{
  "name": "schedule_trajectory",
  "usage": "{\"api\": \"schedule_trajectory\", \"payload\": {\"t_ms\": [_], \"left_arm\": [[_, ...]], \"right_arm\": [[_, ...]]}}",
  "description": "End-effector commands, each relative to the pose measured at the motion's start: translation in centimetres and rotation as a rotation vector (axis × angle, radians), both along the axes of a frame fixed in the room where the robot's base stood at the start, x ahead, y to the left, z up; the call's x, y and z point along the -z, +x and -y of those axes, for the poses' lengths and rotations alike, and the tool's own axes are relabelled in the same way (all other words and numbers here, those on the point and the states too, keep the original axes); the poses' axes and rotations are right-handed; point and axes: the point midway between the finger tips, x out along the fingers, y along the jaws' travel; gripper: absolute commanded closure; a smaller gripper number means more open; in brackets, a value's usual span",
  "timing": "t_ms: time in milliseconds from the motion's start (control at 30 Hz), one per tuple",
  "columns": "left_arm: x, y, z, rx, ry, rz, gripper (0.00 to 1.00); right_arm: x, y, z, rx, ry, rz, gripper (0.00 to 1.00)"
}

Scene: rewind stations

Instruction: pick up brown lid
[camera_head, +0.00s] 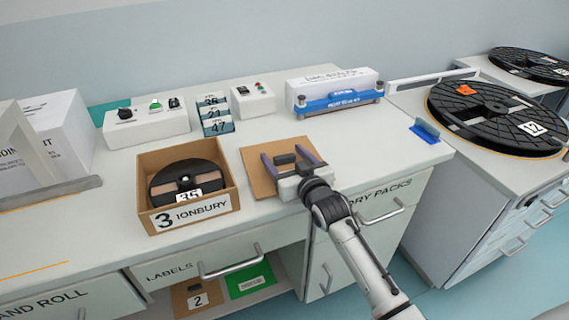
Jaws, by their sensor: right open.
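The brown lid (257,172) is a flat cardboard square lying on the white countertop, just right of an open cardboard box. My right gripper (287,158) is open over the lid, with its two purple-grey fingers spread and pointing toward the back of the counter. A small dark piece shows between the fingers; I cannot tell whether it belongs to the gripper or the lid. The gripper and wrist hide the lid's right part. I cannot tell whether the fingers touch the lid. My left gripper is not in view.
The open box (190,223), marked 3 IONBURY, holds a black reel (172,179). Behind stand control boxes (146,127), small numbered cards (215,117) and a blue-and-white sealer (338,98). Bare counter lies right of my arm. A large black reel (490,115) lies on the right cabinet.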

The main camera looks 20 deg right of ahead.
Motion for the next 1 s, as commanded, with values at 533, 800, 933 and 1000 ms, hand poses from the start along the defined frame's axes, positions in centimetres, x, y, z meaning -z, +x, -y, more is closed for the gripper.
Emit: {"api": "schedule_trajectory", "payload": {"t_ms": [533, 800, 933, 1000], "left_arm": [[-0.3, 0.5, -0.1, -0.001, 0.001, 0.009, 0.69], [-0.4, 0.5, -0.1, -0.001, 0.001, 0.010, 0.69], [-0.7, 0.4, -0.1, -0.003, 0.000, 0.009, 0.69], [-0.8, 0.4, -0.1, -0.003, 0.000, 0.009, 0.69]], "right_arm": [[0.0, 0.1, 0.0, -0.001, 0.001, 0.001, 0.75], [-0.8, 0.1, 0.0, 0.000, 0.000, 0.002, 0.75], [-3.2, 0.1, 0.0, -0.001, 0.000, 0.006, 0.75], [-4.7, 0.1, 0.0, -0.001, 0.001, 0.005, 0.75]]}}
